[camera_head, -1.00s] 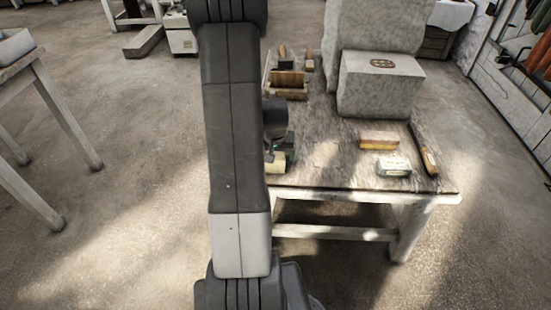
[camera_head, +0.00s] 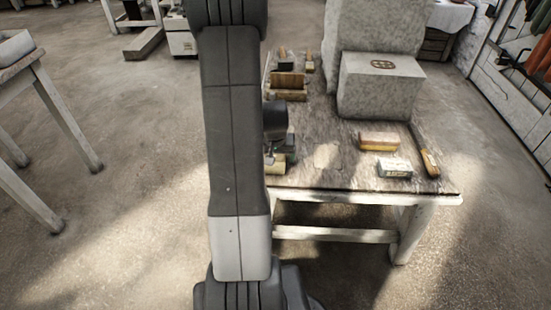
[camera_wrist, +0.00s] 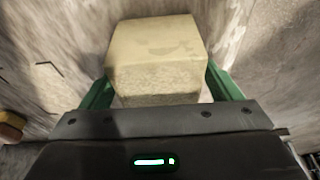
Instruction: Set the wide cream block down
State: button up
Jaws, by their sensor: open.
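The wide cream block (camera_wrist: 155,50) shows in the wrist view between the two green fingers of my gripper (camera_wrist: 160,90). The fingers are open, one on each side of the block. Whether either finger still touches it is hard to see. In the head view the block (camera_head: 272,163) is a small pale shape at the left front of the worktable (camera_head: 330,182), largely hidden by my arm. The block seems to be at the tabletop, but its underside is hidden.
A grey stone block (camera_head: 380,95) stands at the back of the table. A wooden tray (camera_head: 287,88) lies left of it. A tan-topped block (camera_head: 380,141), a whitish box (camera_head: 395,168) and a long-handled tool (camera_head: 425,152) lie at right. The front middle is bare.

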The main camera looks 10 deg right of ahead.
jog(key=shift+c, duration=0.3)
jog(key=c, duration=1.6)
jog(key=shift+c, duration=0.2)
jog(key=shift+r, duration=0.15)
notch_tip(320, 180, up, 10)
jog(key=p, duration=0.3)
jog(key=shift+r, duration=0.1)
jog(key=w+a+f+n, duration=0.1)
jog(key=w+a+n, duration=0.15)
jog(key=a, duration=0.45)
jog(key=w+a+f+n, duration=0.1)
jog(key=w+a, duration=0.2)
jog(key=a, duration=0.5)
jog(key=shift+y, duration=0.4)
jog(key=s+r+p, duration=0.1)
jog(key=p, duration=0.4)
jog(key=s+r+p, duration=0.1)
jog(key=r+p, duration=0.1)
jog(key=p, duration=0.4)
jog(key=r+p, duration=0.2)
jog(key=p, duration=0.3)
jog(key=shift+s+d+r, duration=0.1)
jog(key=shift+s+d, duration=0.15)
jog(key=shift+s, duration=0.15)
jog(key=shift+d, duration=0.1)
